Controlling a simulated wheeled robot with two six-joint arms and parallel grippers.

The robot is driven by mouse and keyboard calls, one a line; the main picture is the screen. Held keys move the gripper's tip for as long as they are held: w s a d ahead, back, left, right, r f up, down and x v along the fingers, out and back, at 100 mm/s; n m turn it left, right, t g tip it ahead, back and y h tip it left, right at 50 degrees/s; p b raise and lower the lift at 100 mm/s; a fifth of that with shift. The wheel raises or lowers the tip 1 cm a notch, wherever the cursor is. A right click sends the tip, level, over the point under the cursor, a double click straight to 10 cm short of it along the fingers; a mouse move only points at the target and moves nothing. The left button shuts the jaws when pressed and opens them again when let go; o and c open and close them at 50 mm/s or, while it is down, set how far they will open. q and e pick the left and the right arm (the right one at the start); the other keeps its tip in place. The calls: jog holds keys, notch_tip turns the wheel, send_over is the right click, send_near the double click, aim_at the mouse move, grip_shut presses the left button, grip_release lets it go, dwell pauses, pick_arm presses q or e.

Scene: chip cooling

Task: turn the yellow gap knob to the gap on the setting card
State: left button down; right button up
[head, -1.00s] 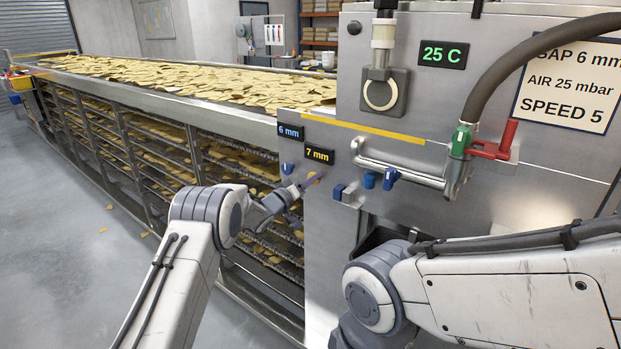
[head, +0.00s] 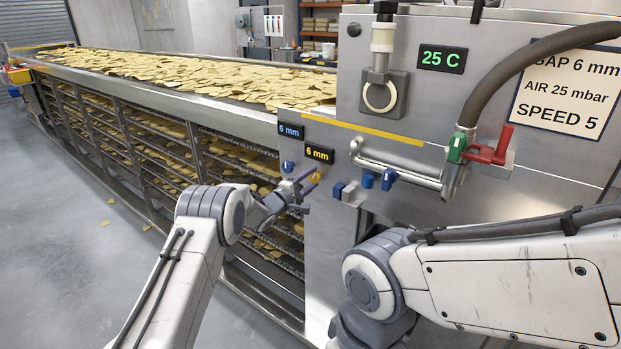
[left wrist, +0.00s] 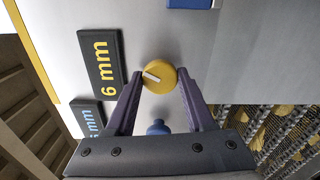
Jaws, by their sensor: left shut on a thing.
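The yellow gap knob (head: 314,177) is on the steel panel, under a display (head: 319,154) with yellow digits reading 6 mm. My left gripper (head: 304,184) is shut on the knob. In the left wrist view its two fingers flank the round knob (left wrist: 158,79), which has a white pointer mark, and the display (left wrist: 103,63) also reads 6 mm. The setting card (head: 570,88) at upper right shows 6 mm, AIR 25 mbar and SPEED 5; the first letter of its gap line is partly covered by a hose. My right gripper is not in view.
A blue knob (head: 288,167) sits close to the left gripper, under a blue-digit 6 mm display (head: 290,131). Blue switches (head: 367,180), a pipe and a red-handled valve (head: 489,150) are to the right. The chip conveyor (head: 180,85) runs back left.

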pick_arm(q)
jog(key=n+p, duration=0.1)
jog(key=n, duration=0.4)
jog(key=shift+a+f+n, duration=0.1)
jog(key=shift+n, duration=0.2)
dwell(0.4)
jog(key=shift+c, duration=1.3)
grip_release()
jog(key=b+v, duration=0.2)
jog(key=v, duration=0.8)
jog(key=shift+s, duration=0.15)
jog(key=shift+a, duration=0.1)
